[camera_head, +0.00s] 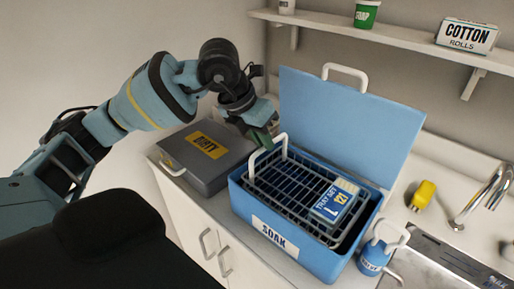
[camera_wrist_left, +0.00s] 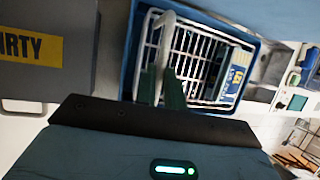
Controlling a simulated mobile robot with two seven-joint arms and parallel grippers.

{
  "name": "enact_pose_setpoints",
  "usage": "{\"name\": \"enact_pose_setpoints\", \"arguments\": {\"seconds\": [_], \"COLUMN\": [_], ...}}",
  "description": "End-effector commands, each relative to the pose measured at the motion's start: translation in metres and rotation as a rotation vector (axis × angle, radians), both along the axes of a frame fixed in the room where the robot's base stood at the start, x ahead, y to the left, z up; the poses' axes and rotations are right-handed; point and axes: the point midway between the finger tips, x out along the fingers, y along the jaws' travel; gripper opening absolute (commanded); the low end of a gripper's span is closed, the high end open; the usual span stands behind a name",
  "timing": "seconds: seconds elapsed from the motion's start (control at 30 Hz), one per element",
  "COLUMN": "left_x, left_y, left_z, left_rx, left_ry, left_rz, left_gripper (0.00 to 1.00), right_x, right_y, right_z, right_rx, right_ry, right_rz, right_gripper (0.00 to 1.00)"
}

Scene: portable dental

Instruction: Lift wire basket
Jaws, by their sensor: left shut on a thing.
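The dark wire basket (camera_head: 280,182) sits inside the blue SOAK bin (camera_head: 296,255), whose lid (camera_head: 345,118) stands open behind it. It has a white handle (camera_head: 267,157) at its left end. A blue and white tray set box (camera_head: 335,201) lies in the basket at the right. My left gripper (camera_head: 263,138) is shut on the white handle, at its upper part. In the left wrist view its green fingers (camera_wrist_left: 163,88) are at the handle (camera_wrist_left: 157,45), with the basket's grid (camera_wrist_left: 198,58) beyond. My right gripper is not in view.
A grey DIRTY case (camera_head: 207,155) stands left of the bin. A blue bottle (camera_head: 375,256), a yellow item (camera_head: 422,195), the tap (camera_head: 483,200) and the sink are to the right. A shelf (camera_head: 385,32) with a cotton rolls box (camera_head: 467,36) hangs above.

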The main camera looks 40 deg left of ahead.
Motion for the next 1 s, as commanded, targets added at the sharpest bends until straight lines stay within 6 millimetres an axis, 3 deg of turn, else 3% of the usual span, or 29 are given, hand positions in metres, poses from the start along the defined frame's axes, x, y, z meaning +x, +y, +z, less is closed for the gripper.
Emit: {"name": "enact_pose_setpoints", "arguments": {"seconds": [0.03, 0.3, 0.33, 0.5, 0.8, 1.0], "left_x": [0.001, 0.002, 0.002, 0.002, 0.000, -0.007], "left_y": [0.000, 0.001, 0.001, 0.000, 0.000, 0.005], "left_z": [0.011, 0.009, 0.009, 0.007, 0.007, 0.028], "left_rx": [-0.002, -0.003, -0.003, -0.002, -0.001, -0.002], "left_ry": [-0.015, -0.016, -0.016, -0.011, -0.006, -0.010], "left_rz": [0.002, 0.002, 0.003, 0.002, 0.001, 0.002], "left_gripper": [0.00, 0.00, 0.12, 0.32, 0.32, 0.32], "right_x": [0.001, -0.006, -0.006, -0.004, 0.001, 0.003], "right_y": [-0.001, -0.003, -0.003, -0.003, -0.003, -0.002], "right_z": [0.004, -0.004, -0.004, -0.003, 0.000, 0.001], "right_rx": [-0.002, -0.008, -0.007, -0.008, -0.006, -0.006], "right_ry": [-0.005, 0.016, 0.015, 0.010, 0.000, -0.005], "right_rz": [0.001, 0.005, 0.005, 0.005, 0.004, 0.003], "right_gripper": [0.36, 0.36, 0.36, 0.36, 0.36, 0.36]}}
